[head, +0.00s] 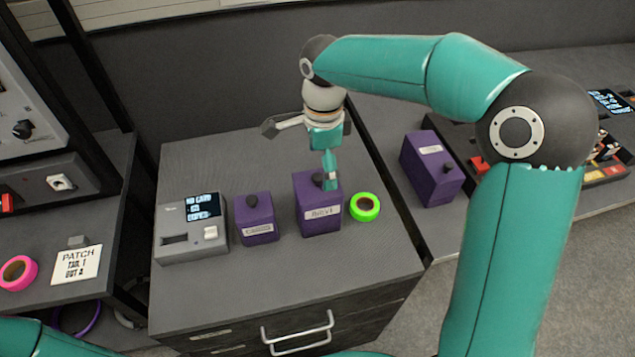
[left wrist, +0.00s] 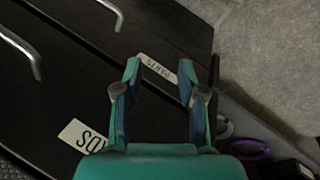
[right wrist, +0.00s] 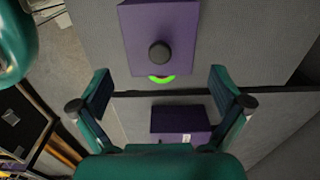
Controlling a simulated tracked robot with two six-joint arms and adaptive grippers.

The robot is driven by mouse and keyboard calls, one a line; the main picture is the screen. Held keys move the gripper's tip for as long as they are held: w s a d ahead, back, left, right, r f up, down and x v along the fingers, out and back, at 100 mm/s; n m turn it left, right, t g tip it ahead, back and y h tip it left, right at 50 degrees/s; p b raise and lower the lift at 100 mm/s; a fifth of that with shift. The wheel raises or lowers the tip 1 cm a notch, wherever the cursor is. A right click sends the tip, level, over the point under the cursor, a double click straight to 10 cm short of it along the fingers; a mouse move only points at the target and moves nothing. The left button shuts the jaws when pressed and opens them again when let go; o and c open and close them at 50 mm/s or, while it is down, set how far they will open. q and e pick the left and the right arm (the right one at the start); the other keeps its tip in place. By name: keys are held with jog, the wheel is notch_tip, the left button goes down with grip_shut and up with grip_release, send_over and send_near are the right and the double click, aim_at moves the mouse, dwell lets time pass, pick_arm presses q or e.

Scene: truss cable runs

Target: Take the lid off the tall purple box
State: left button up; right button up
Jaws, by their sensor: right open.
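The tall purple box (head: 319,217) stands upright on the grey cabinet top, with a pale label and a dark round knob on its lid. It also shows in the right wrist view (right wrist: 135,30), where its knob (right wrist: 159,53) lies beyond the fingertips, roughly centred between them. The lid is on the box. My right gripper (head: 331,170) is over the box, beside the knob, and partly hides its top. In the right wrist view my right gripper (right wrist: 159,76) is open and empty. My left gripper (left wrist: 160,70) is open and empty in front of dark drawer fronts.
A smaller purple box (head: 257,225) and a grey card device (head: 190,235) stand left of the tall box. A green tape ring (head: 364,207) lies close on its right. Another purple box (head: 425,180) stands across a gap. The cabinet top behind is clear.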

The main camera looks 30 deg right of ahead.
aim_at(321, 176)
jog(key=shift+w+a+f, duration=0.1)
jog(key=shift+f, duration=1.75)
jog(key=c, duration=1.8)
grip_shut()
jog(key=shift+f, duration=0.1)
